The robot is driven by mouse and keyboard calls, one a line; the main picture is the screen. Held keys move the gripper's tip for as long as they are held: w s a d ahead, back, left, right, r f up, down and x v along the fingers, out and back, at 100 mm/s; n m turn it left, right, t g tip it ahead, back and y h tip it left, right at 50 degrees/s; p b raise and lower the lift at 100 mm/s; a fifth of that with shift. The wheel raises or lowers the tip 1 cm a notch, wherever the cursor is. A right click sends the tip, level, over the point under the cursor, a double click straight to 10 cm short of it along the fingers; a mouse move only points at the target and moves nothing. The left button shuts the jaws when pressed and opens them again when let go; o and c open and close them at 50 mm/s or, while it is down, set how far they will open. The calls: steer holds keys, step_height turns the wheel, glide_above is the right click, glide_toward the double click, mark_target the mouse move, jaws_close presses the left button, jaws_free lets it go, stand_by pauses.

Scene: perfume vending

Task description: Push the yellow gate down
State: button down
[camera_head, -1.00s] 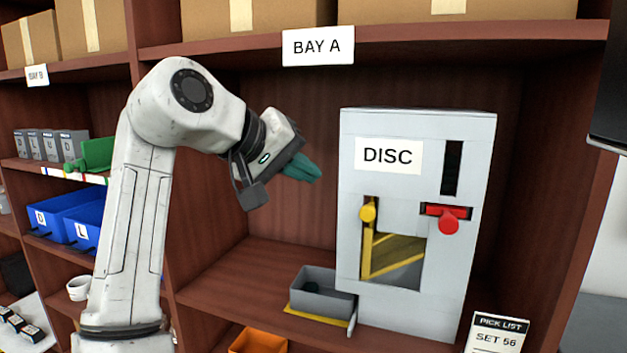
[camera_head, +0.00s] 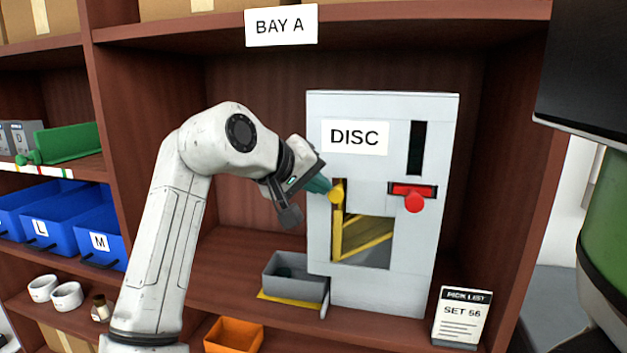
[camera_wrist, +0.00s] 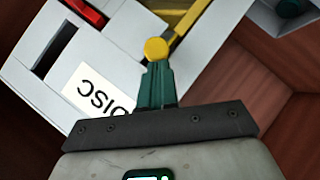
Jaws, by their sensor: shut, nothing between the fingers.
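The grey dispenser labelled DISC (camera_head: 430,250) stands on the shelf. Its yellow gate has a round yellow knob (camera_head: 337,192) at the upper left of the window, with slanted yellow bars (camera_head: 368,237) inside the window below. The knob also shows in the wrist view (camera_wrist: 156,49). My gripper (camera_head: 322,186) is shut and empty. Its green fingertips are at the knob's left side in the head view and right against or just short of it in the wrist view (camera_wrist: 157,72). I cannot tell whether they touch.
A red knob (camera_head: 414,202) sits on the dispenser's right. A grey bin (camera_head: 296,284) stands at its lower left, and an orange bin (camera_head: 234,335) is below. A pick list card (camera_head: 461,317) stands at the lower right.

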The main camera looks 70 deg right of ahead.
mark_target(340, 204)
steer(key=shift+f, duration=0.1)
step_height(340, 204, down, 7)
steer(key=b, duration=0.2)
steer(key=shift+f, duration=0.15)
stand_by(0.3)
